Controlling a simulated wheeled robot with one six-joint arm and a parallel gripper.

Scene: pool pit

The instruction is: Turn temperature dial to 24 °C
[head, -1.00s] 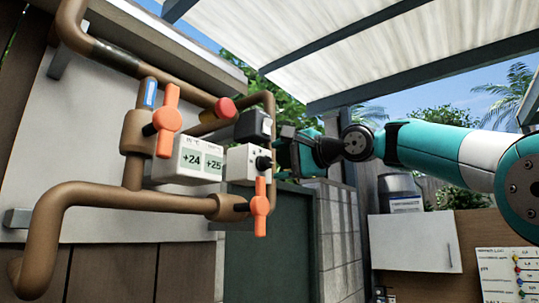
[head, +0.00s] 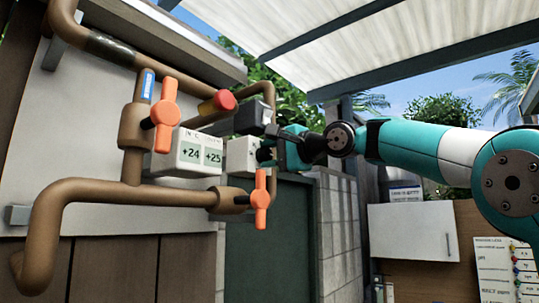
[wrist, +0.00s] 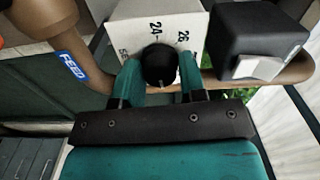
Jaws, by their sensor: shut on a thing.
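The temperature dial is a black round knob (wrist: 158,66) on the face of a white box (wrist: 135,30). In the head view, my gripper (head: 267,153) reaches the white dial box (head: 240,156) from the right and mostly hides the knob. A white display box (head: 198,154) beside it reads +24 and +25. Where the dial's pointer stands is unclear.
Brown pipes (head: 110,193) run around the boxes. An orange valve handle (head: 165,115) is at left, and another orange handle (head: 260,199) hangs just below my gripper. A dark box (head: 252,117) sits above the dial box.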

